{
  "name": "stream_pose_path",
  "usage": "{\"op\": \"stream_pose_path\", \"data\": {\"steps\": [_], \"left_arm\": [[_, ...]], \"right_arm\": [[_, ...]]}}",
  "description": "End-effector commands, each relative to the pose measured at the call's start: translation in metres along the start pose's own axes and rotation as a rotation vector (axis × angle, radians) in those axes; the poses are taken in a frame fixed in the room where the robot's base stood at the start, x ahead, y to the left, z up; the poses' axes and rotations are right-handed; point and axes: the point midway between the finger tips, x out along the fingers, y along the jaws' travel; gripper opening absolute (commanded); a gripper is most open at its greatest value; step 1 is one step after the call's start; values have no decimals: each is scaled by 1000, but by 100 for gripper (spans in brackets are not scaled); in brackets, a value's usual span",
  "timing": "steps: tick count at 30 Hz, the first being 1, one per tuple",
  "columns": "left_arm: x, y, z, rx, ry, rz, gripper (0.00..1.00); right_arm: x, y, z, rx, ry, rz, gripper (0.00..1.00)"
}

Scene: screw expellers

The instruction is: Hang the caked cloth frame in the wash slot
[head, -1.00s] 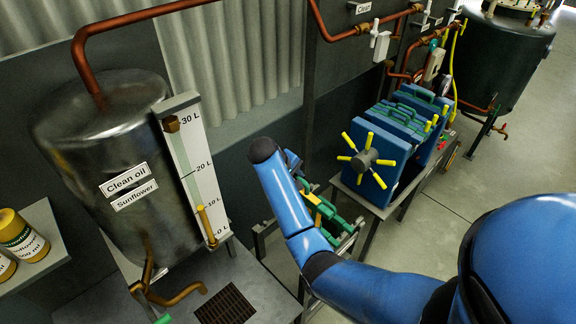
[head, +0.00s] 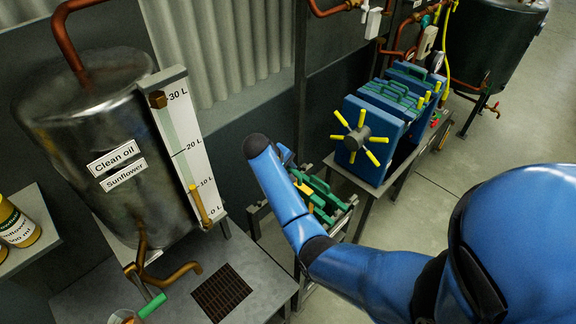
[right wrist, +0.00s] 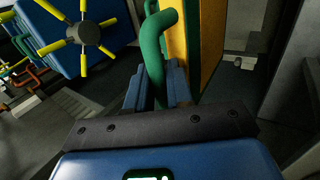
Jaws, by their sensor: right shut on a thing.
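My right gripper (right wrist: 157,88) is shut on the green handle (right wrist: 152,50) of a frame with a yellow-orange face (right wrist: 204,40), which I take as the caked cloth frame. The frame's lower part is hidden behind the gripper in the right wrist view. In the head view my right gripper (head: 286,157) is mostly hidden behind my blue forearm. Green bars and a yellow piece show beside the forearm, over a grey metal rack (head: 342,222). I cannot tell which slot there is the wash slot. My left gripper is not in view.
A blue filter press (head: 370,125) with a yellow-spoked handwheel stands behind the rack on the right. The Clean oil tank (head: 100,150) with its level gauge (head: 188,150) stands at left. Open floor (head: 465,165) is at right.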

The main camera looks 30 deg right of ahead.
Motion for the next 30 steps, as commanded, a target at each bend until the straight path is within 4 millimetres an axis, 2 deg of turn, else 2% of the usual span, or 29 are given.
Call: {"op": "stream_pose_path", "data": {"steps": [1, 3, 27, 30], "left_arm": [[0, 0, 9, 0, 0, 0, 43], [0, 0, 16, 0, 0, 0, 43], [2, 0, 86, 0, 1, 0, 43], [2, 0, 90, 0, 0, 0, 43]], "right_arm": [[8, -5, 0, 1, 1, 1, 0], [13, -8, 0, 1, 1, 1, 0], [72, -48, 0, 1, 1, 1, 0], [78, -51, 0, 1, 0, 1, 0]]}}
